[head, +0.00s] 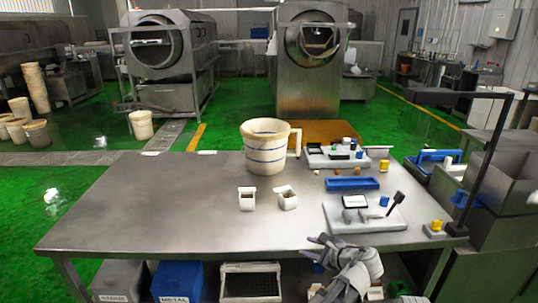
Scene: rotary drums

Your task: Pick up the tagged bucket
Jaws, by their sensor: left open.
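A large cream bucket (265,155) with blue bands stands upright near the back edge of the metal table (130,205). A pale handle shows on its right side; I cannot make out a tag on it. My left gripper (322,247) is at the table's front edge, below and to the right of the bucket in the head view. It is open and empty, well apart from the bucket. My right gripper is not in view.
Two small white containers (247,198) (287,198) stand in front of the bucket. A blue tray (351,183) and a white board with tools (364,217) lie to the right. The table's left half is clear. A dark post frame (490,147) rises at right.

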